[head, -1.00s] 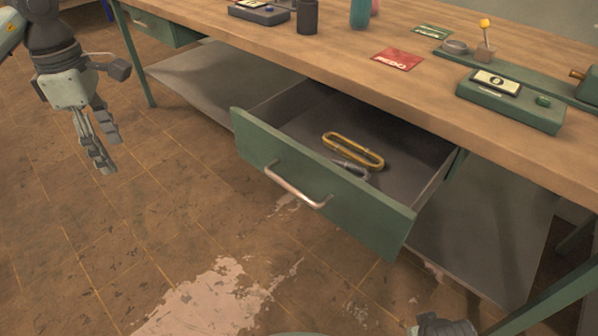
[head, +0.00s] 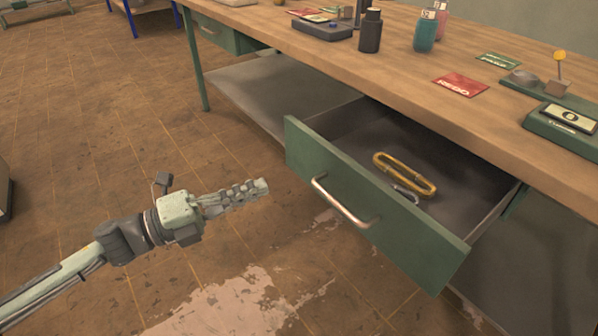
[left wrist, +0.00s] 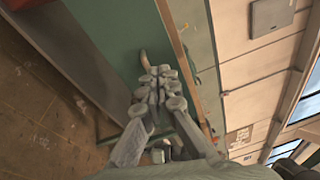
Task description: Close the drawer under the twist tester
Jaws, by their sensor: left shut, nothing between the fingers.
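The green drawer (head: 385,215) under the bench is pulled well out. Its front faces me, with a metal bar handle (head: 342,203). A yellow oblong ring (head: 404,174) and a smaller grey metal link (head: 405,195) lie inside. A green device with a display (head: 565,120), apparently the twist tester, is cut off at the right edge of the bench top. My left gripper (head: 262,187) is shut and empty, in front of the drawer's left end and apart from it. In the left wrist view, its fingers (left wrist: 162,80) point toward a green panel. My right gripper is out of view.
The wooden bench top (head: 400,65) holds a black bottle (head: 370,32), a teal bottle (head: 426,32), a dark grey instrument (head: 322,28) and a red card (head: 461,85). A grey lower shelf (head: 270,90) lies left of the drawer. The floor before the drawer is clear.

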